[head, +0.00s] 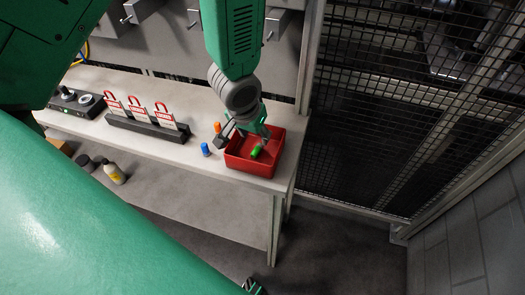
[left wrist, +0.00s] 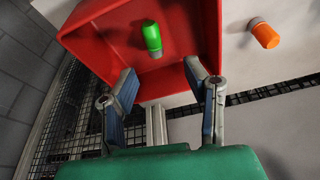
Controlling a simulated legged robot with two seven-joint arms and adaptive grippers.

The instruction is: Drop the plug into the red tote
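The red tote (head: 274,161) sits at the right end of the grey bench; it fills the upper middle of the left wrist view (left wrist: 88,40). A green plug (head: 256,151) lies inside the tote, and it also shows in the left wrist view (left wrist: 152,38). My left gripper (head: 246,134) is over the tote with its fingers spread and nothing between them; in the left wrist view the fingertips (left wrist: 160,68) are apart, below the green plug in the picture. A small part at the bottom edge may be my right gripper (head: 253,287); its fingers cannot be made out.
A blue plug (head: 206,149) and an orange plug (head: 217,127) stand on the bench (head: 190,160) left of the tote. A rack with red padlock tags (head: 147,126) and a black control box (head: 77,103) are farther left. Wire mesh fencing (head: 365,110) stands to the right.

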